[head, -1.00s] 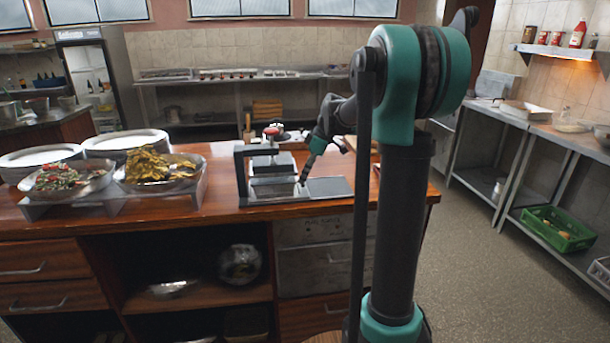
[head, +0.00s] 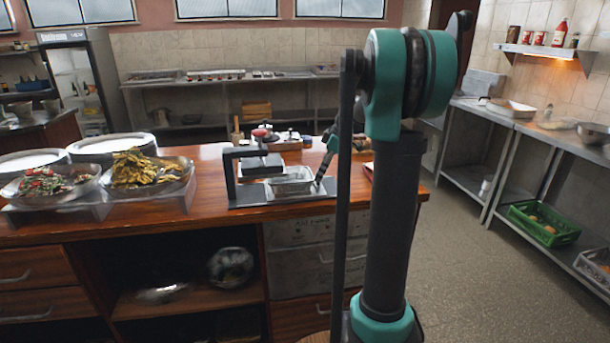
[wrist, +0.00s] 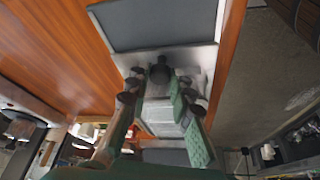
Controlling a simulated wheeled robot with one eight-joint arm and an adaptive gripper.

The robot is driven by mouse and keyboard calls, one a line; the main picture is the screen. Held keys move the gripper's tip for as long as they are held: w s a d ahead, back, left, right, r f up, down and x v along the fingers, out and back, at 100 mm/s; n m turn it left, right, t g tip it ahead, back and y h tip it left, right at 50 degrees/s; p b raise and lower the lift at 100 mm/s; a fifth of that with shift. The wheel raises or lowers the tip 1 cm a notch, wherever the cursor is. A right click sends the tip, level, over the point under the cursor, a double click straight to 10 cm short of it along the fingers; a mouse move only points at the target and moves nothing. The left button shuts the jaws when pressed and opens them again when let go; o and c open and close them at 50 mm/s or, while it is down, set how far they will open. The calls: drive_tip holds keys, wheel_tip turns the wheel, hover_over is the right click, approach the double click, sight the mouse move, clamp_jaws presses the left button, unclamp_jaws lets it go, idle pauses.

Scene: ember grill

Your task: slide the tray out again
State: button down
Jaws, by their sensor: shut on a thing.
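The metal tray (head: 291,181) is a shallow silver pan on the dark base plate (head: 250,198) of a small press-like device on the wooden counter. Most of it shows to the right of the device's black upright frame (head: 229,178). My gripper (head: 319,183) is at the tray's right end, pointing down. In the wrist view, the fingers of my gripper (wrist: 160,92) stand on either side of a dark round knob (wrist: 160,72) at the tray's end, and it is shut on this handle. The exact finger contact is hard to see.
Bowls of food (head: 150,172) and stacked plates (head: 110,146) stand on the counter to the left. A red-topped item (head: 262,133) and small containers sit behind the device. The counter's front edge runs close to the base plate.

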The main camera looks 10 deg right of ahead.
drive_tip(key=shift+d, duration=3.05)
drive_tip(key=c, duration=1.6)
unclamp_jaws()
drive_tip(key=shift+r, duration=0.1)
drive_tip(key=v, duration=1.2)
